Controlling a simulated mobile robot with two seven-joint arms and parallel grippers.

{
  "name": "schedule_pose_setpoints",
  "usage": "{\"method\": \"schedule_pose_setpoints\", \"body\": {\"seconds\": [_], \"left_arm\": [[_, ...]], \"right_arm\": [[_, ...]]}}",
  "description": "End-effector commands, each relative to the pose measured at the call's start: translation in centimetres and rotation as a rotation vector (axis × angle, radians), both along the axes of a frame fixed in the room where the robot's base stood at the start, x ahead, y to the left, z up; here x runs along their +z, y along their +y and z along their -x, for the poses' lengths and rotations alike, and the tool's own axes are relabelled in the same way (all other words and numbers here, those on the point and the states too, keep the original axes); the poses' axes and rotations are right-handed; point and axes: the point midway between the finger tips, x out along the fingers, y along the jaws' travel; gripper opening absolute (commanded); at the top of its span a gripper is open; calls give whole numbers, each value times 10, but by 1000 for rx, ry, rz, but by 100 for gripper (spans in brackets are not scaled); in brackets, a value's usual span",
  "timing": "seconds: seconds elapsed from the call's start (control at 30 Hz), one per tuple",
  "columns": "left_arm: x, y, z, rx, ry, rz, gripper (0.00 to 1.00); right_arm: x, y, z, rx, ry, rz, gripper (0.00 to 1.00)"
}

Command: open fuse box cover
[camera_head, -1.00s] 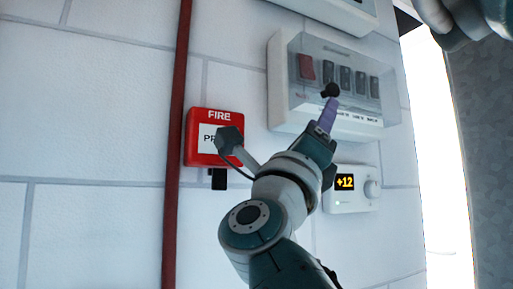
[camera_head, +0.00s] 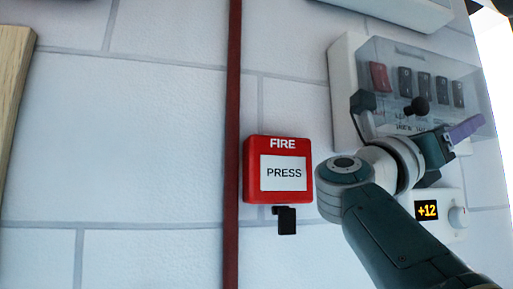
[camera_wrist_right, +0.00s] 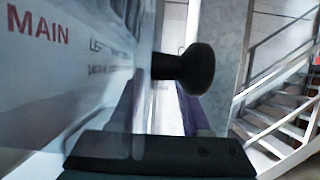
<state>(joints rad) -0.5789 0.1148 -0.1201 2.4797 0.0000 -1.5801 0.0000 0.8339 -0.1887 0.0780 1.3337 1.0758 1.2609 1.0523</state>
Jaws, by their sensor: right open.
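The fuse box (camera_head: 345,75) is on the white wall at the upper right of the head view. Its clear cover (camera_head: 440,68) stands in front of one red and several dark switches, and I see no clear gap at its edge. A black knob (camera_head: 418,106) sticks out from the cover; it also shows large in the wrist view (camera_wrist_right: 190,68). My right gripper (camera_head: 465,129) is open, with purple fingers pointing right, just below and right of the knob in the picture. In the wrist view the knob overlaps the right finger; contact cannot be told. My left gripper is out of view.
A red fire button box (camera_head: 253,170) and a dark red vertical pipe (camera_head: 233,145) are left of my right arm. A thermostat (camera_head: 450,212) reading +12 is below the fuse box. In the wrist view, stairs (camera_wrist_right: 280,120) stand in the background.

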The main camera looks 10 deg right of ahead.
Motion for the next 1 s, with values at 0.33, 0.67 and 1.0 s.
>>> {"method": "schedule_pose_setpoints", "body": {"seconds": [0.33,0.67,1.0], "left_arm": [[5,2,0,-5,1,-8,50],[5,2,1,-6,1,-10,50],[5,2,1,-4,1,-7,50]], "right_arm": [[3,-9,-1,1,0,0,48],[3,-9,-1,1,0,0,16],[3,-9,-1,0,0,0,0]]}}
